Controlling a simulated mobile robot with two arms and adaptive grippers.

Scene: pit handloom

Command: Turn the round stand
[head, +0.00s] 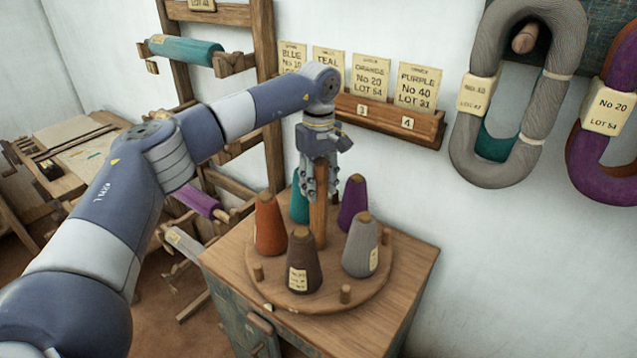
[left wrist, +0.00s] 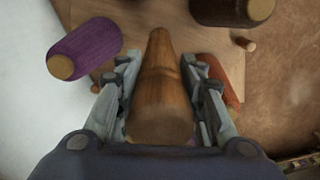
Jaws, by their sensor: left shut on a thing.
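The round stand (head: 268,284) is a wooden disc on top of a small cabinet, with a central wooden post (head: 319,222) and short pegs. Cones of yarn stand on it: orange (head: 269,226), teal (head: 299,206), purple (head: 352,204), grey (head: 360,246) and brown (head: 304,262). My left gripper (head: 318,190) points down and is shut on the upper part of the post. In the left wrist view the post (left wrist: 160,85) lies between both fingers, with the purple cone (left wrist: 88,48) at the left and the orange cone (left wrist: 232,85) partly hidden at the right. My right gripper is not in view.
The cabinet top (head: 420,258) is bare at its right edge. A wooden rack (head: 268,100) with teal and purple bobbins stands behind. A card shelf (head: 390,118) and hanging grey (head: 462,150) and purple skeins (head: 590,175) are on the wall.

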